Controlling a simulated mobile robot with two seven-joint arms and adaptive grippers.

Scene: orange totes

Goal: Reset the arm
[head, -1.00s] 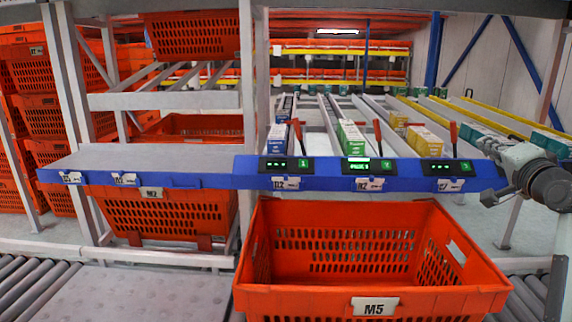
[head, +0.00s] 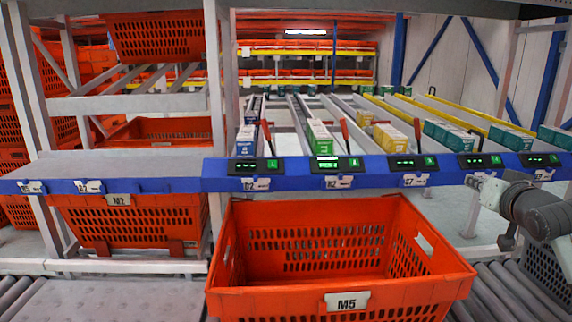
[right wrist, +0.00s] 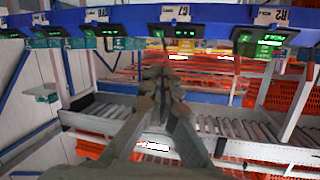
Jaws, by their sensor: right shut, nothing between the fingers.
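My right gripper (head: 480,183) is at the right of the head view, just below the blue shelf rail and right of the orange tote. In the right wrist view its fingers (right wrist: 160,82) are together with nothing between them. My dark grey right arm reaches in from the right edge. My left gripper is not in view.
An empty orange tote labelled M5 (head: 340,280) stands in front. The blue rail (head: 300,178) with lit green displays crosses the view above it. Cartons (head: 393,138) stand in lanes behind. Roller conveyors (head: 520,290) flank the tote; another orange tote (head: 140,222) sits left.

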